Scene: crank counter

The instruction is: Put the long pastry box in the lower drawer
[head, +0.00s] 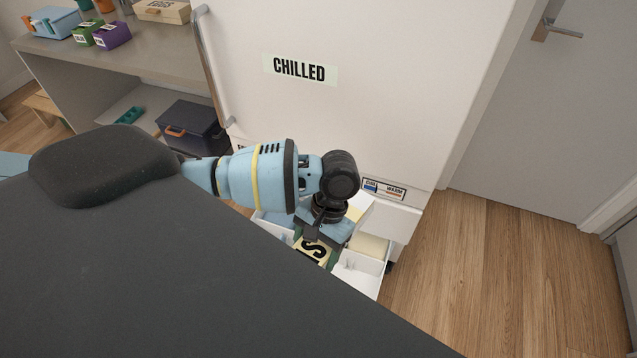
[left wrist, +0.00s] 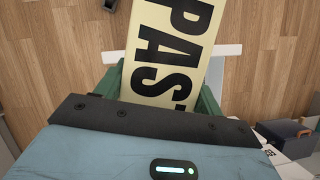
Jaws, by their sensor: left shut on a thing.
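My arm hides part of the drawer. My right gripper is not in view.
The white cabinet door (head: 380,110) marked CHILLED rises behind the drawer. A small slider label (head: 384,189) sits below it. A shelf unit (head: 150,60) with several boxes and a dark bin (head: 190,130) stands left. Wood floor (head: 490,270) is clear at right.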

